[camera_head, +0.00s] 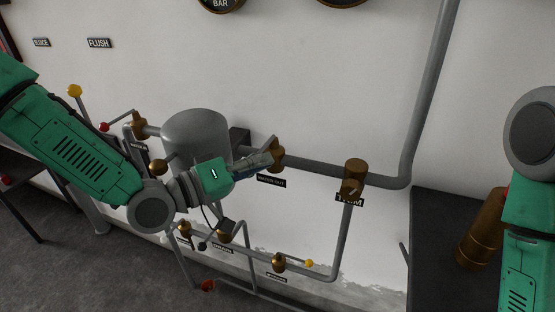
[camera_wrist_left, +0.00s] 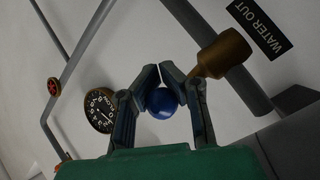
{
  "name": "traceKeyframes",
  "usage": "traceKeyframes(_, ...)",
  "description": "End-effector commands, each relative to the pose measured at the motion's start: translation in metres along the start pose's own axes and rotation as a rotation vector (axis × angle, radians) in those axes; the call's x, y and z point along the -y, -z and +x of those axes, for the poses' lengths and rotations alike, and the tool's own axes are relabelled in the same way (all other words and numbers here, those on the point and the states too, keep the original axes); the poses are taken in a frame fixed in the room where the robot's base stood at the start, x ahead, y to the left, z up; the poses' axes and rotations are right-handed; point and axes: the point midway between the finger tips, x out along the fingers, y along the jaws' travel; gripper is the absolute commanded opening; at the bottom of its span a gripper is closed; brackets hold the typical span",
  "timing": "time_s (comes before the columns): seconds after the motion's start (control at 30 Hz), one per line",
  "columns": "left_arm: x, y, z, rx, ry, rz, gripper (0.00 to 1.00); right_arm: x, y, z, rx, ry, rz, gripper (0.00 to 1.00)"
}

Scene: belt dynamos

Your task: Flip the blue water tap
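The blue water tap has a round blue knob (camera_wrist_left: 162,103) and a brass body (camera_wrist_left: 222,56), which sits beside a WATER OUT label. In the head view its brass body (camera_head: 276,150) is on the pipe right of the grey tank. The blue knob is hidden there by my gripper. My left gripper (camera_head: 268,157) reaches the tap from the left. In the left wrist view its fingers (camera_wrist_left: 161,74) lie on both sides of the knob, with their tips drawn in close together just beyond it. My right gripper is out of view; only part of my right arm shows at the right edge.
A grey tank (camera_head: 196,135) stands behind my left arm. Valves with red (camera_head: 104,127) and yellow (camera_head: 309,263) knobs are on nearby pipes. A TRIM valve (camera_head: 354,176) is to the right. A dark bench (camera_head: 437,235) with a brass cylinder (camera_head: 482,230) stands at right.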

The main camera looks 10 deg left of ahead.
Motion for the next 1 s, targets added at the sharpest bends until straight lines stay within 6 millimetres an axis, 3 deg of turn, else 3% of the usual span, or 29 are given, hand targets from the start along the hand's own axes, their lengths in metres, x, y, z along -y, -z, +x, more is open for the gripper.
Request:
traceKeyframes(0.13, 0.002, 0.006, -0.007, -0.018, 0.003, -0.006, 0.00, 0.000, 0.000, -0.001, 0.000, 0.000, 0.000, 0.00)
traceKeyframes(0.27, 0.003, 0.006, -0.006, -0.018, 0.004, -0.005, 0.43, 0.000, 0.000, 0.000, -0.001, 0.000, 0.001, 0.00)
traceKeyframes(0.5, 0.004, 0.000, 0.012, -0.004, 0.018, 0.001, 0.43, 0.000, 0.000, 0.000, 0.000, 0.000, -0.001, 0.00)
traceKeyframes(0.67, 0.000, -0.003, 0.013, -0.001, 0.023, 0.007, 0.43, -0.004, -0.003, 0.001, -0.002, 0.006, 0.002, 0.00)
traceKeyframes(0.77, 0.000, -0.003, -0.001, -0.003, 0.024, 0.007, 0.43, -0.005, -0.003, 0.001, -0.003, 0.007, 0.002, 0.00)
traceKeyframes(1.0, 0.008, 0.007, -0.064, -0.019, 0.013, -0.008, 0.43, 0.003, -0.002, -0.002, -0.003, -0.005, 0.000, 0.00)
